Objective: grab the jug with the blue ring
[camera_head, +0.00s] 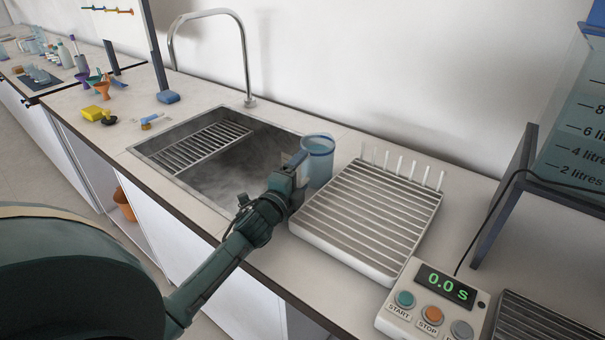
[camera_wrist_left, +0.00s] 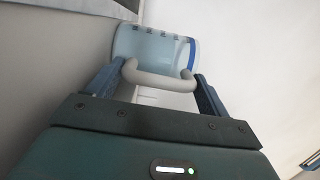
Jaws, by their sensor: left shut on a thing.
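The jug with the blue ring (camera_head: 318,156) is a clear, pale-blue vessel beside the sink's right edge, near the drying rack. In the left wrist view the jug (camera_wrist_left: 150,46) shows its blue band and a pale handle (camera_wrist_left: 158,78) between the fingers. My left gripper (camera_head: 297,172) is at the jug's near left side and also shows in the left wrist view (camera_wrist_left: 158,85). It is shut on the jug's handle. The jug's lower part is partly hidden by the gripper. I cannot tell whether its base touches the counter. My right gripper is not in view.
The sink (camera_head: 240,152) with a wire grid lies left of the jug. The white drying rack (camera_head: 370,215) with upright pegs stands close on its right. A timer box (camera_head: 432,305) sits at the front right. A tall tap (camera_head: 250,100) rises behind the sink.

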